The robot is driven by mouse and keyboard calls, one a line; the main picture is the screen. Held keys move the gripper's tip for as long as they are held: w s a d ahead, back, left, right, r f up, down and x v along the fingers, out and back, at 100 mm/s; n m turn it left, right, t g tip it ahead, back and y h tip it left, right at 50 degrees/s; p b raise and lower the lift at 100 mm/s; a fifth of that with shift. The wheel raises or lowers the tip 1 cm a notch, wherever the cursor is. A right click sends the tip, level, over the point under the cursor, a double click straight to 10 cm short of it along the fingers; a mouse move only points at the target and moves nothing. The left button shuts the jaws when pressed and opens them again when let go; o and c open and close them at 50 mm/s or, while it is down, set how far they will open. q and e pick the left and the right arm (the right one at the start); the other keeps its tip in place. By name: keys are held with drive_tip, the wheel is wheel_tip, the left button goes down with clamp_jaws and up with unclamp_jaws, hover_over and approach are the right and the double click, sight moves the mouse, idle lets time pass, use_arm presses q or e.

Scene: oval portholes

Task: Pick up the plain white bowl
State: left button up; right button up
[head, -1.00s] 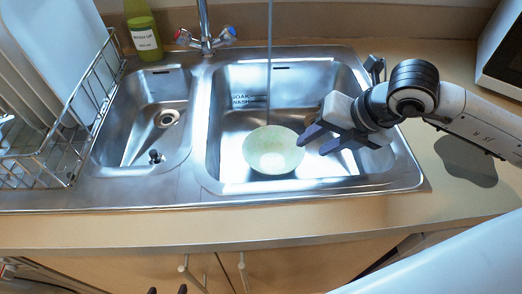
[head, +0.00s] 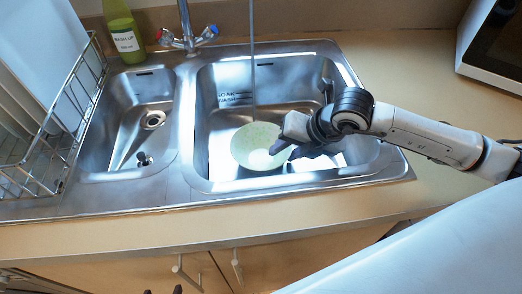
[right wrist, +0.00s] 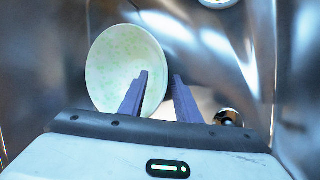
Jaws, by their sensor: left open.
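A pale, greenish-white speckled bowl (head: 256,146) sits in the large right basin of the sink; it looks speckled rather than plain white. My right gripper (head: 291,150) reaches in from the right, at the bowl's right edge. In the right wrist view the bowl (right wrist: 122,62) is at upper left. My right gripper's fingers (right wrist: 160,80) are apart; the left one overlaps the bowl and the right one is just beyond its rim. No firm grip on the rim shows. Dark tips, apparently my left gripper (head: 162,291), barely show at the bottom edge, apart and empty.
The steel sink (head: 330,187) has basin walls close around the bowl. A thin vertical stream (head: 253,70) comes down behind the bowl. A drying rack (head: 50,140) and green bottle (head: 122,35) stand left.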

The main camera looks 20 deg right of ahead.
clamp_jaws()
